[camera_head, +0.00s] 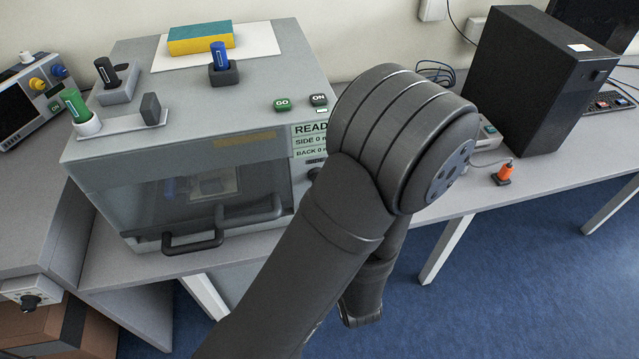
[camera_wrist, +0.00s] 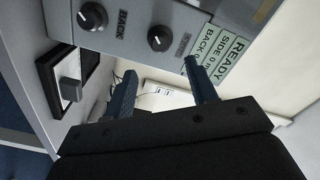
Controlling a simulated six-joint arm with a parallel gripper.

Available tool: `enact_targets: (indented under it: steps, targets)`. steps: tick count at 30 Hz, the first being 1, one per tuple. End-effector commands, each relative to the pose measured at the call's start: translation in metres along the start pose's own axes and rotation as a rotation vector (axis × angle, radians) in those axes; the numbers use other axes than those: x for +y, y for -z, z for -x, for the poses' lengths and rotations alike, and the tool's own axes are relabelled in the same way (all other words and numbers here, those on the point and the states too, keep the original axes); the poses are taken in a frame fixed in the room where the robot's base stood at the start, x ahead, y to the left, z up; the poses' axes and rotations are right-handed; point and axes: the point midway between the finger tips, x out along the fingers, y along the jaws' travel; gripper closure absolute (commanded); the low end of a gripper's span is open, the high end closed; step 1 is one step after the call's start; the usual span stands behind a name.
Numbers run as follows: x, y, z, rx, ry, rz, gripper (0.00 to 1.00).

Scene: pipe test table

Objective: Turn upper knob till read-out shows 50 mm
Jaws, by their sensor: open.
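The upper knob (camera_wrist: 160,38), black with a white pointer mark, is on the grey machine front nearest the read-out in the wrist view. Its label seems to say SIDE. A second black knob (camera_wrist: 92,16), labelled BACK, sits farther from the read-out. The read-out (camera_wrist: 219,58) shows READY, SIDE 0 and BACK 0, with the line ends cut off; it is partly visible in the head view (camera_head: 309,138). My gripper (camera_wrist: 160,88) is open and empty, its fingers pointing toward the panel around the upper knob's side, apart from the knob. In the head view my arm hides the gripper and most of the knob area.
The machine has a dark front window with a black handle (camera_head: 192,242). A black box (camera_head: 535,75) and an orange item (camera_head: 504,172) stand to the right. A small tray (camera_wrist: 64,82) shows in the wrist view.

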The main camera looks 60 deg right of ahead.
Motion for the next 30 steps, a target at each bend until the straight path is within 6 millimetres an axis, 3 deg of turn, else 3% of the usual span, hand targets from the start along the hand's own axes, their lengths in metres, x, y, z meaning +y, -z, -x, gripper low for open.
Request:
enact_targets:
  steps: [12,18,30]
  targets:
    - [-0.001,-0.001,-0.065,-0.002,0.003,0.0,0.48]
    - [-0.001,0.0,-0.088,-0.001,0.002,-0.001,0.48]
    - [-0.001,0.0,-0.097,0.0,0.0,-0.002,0.48]
